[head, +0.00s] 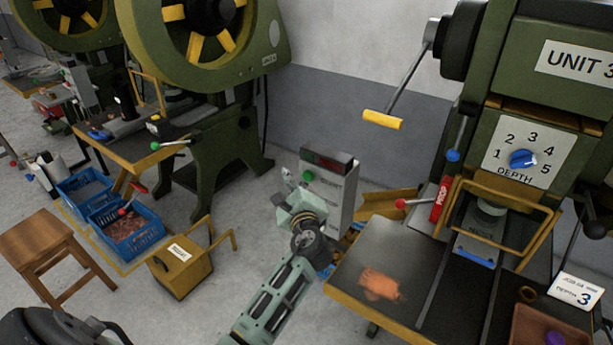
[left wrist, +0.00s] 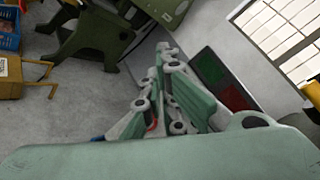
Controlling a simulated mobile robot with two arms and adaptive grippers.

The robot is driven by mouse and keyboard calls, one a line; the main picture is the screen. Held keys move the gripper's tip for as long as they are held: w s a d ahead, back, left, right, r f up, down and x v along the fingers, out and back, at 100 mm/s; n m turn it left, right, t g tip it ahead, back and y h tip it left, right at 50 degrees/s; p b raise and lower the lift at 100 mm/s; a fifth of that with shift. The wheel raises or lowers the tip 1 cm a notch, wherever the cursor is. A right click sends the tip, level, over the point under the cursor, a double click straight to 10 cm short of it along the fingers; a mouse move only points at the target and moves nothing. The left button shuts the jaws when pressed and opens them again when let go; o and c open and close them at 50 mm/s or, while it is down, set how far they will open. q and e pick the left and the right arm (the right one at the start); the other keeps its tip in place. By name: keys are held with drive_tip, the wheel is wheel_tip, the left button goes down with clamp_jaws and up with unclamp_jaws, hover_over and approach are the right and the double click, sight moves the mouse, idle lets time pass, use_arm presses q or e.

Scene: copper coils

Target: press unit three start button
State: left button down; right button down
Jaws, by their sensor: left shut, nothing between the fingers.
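A grey control box (head: 338,196) stands on the floor beside the Unit 3 press (head: 520,80). It has a dark display on top and a green button (head: 308,176) on its front face. My left gripper (head: 289,178) is shut and empty, just left of the green button; I cannot tell whether it touches the box. In the left wrist view the closed fingers (left wrist: 164,52) point up beside the box's dark and red panel (left wrist: 225,80). The green button does not show clearly there. My right gripper is not in view.
A yellow-handled lever (head: 383,120) hangs above. A yellow box (head: 181,268), blue crates (head: 128,226) and a wooden stool (head: 42,250) stand left. Floor between is bare.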

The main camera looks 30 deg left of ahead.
use_arm(q)
drive_tip(key=shift+s, duration=0.15)
drive_tip(key=s+p, duration=0.1)
drive_tip(key=s, duration=0.1)
drive_tip(key=s+p, duration=0.1)
drive_tip(key=s, duration=0.1)
drive_tip(key=shift+s+a, duration=0.2)
drive_tip(key=shift+s, duration=0.2)
idle(0.7)
